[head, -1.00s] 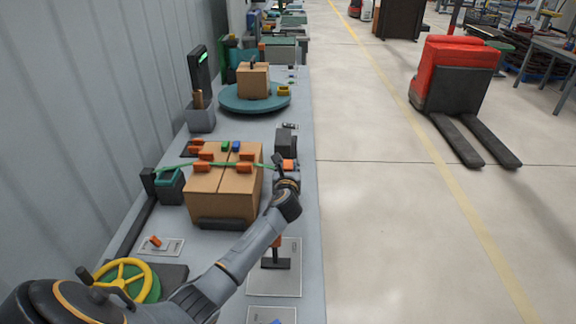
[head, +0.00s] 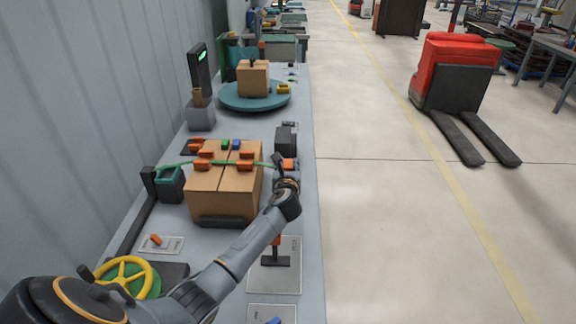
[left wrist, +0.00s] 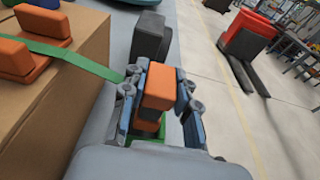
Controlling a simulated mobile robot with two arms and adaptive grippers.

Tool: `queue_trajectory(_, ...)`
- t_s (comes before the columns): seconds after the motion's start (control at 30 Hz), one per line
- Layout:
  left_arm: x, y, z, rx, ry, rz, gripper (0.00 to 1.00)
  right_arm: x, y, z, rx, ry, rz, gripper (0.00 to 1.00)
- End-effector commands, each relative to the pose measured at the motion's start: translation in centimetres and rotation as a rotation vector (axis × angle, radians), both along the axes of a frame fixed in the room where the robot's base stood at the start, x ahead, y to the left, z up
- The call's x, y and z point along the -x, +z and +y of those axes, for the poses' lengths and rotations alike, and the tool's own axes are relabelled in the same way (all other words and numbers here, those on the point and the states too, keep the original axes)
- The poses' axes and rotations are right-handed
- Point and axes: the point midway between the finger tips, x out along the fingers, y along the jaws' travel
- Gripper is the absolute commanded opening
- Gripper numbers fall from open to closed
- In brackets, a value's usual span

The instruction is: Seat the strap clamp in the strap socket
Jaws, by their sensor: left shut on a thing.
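The cardboard box (head: 222,205) stands on the bench with a green strap (head: 250,162) across its top. The strap runs off the box's right side toward my left gripper (head: 281,170), just right of the box. In the left wrist view my left gripper (left wrist: 158,112) is shut on an orange block (left wrist: 158,88), which looks like the strap clamp; some green shows below it. The block also shows in the head view (head: 289,165). A dark block (left wrist: 150,38), possibly the strap socket, stands just beyond the fingers, apart from the clamp as far as I can tell. My right gripper is not in view.
Several orange pieces (head: 204,164) sit on the box. A teal turntable (head: 240,97) with a smaller box (head: 253,77) is farther back. A yellow handwheel (head: 125,276) is at front left. The bench edge and open floor (head: 370,210) lie to the right.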

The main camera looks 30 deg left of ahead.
Motion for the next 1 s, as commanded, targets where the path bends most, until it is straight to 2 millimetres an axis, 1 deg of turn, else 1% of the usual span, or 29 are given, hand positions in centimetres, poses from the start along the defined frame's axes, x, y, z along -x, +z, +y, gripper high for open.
queue_trajectory(1.0,0.0,-1.9,0.0,-0.001,0.000,0.000,0.00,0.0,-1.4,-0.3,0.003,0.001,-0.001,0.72)
